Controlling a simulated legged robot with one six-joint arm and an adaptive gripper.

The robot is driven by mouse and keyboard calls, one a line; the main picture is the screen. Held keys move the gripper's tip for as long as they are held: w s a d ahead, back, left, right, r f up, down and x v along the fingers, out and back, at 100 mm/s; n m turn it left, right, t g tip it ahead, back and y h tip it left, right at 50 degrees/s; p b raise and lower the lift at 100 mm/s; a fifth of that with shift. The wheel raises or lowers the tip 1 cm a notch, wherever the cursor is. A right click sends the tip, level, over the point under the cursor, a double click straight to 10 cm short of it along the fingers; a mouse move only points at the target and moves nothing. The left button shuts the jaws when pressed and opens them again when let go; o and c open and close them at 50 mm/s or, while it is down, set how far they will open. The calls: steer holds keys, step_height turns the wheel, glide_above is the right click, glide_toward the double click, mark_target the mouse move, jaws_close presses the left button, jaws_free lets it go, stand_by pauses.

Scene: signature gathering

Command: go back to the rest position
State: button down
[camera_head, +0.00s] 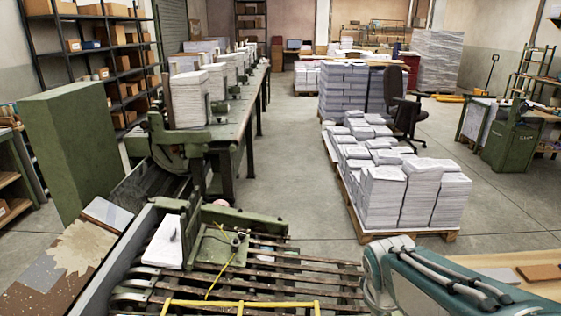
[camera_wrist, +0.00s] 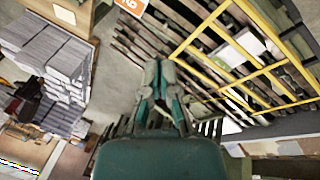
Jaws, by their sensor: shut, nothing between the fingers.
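My gripper (camera_wrist: 160,85) shows in the wrist view, with its fingers together and nothing between them. It is above the dark slatted bed of the machine (camera_wrist: 135,50), apart from anything I can make out. In the head view my arm (camera_head: 440,285) reaches in at the lower right, and the gripper itself is out of that picture. The slatted machine bed (camera_head: 250,275) lies in front of me, with a white paper stack (camera_head: 166,242) at its left end.
A yellow rail (camera_head: 240,305) crosses the near edge of the slats; it also shows in the wrist view (camera_wrist: 215,38). Pallets of paper stacks (camera_head: 400,200) stand to the right. A green cabinet (camera_head: 70,150) is at the left. The floor (camera_head: 290,160) between is clear.

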steer(key=s+a+r+m+t+y, duration=0.1)
steer(key=s+a+r+m+t, duration=0.1)
steer(key=s+r+m, duration=0.4)
steer(key=s+a, duration=0.1)
steer(key=s, duration=0.4)
steer(key=shift+a+r+m+y, duration=0.15)
steer(key=shift+r+m+y, duration=0.1)
steer(key=shift+m+y, duration=0.15)
stand_by(0.5)
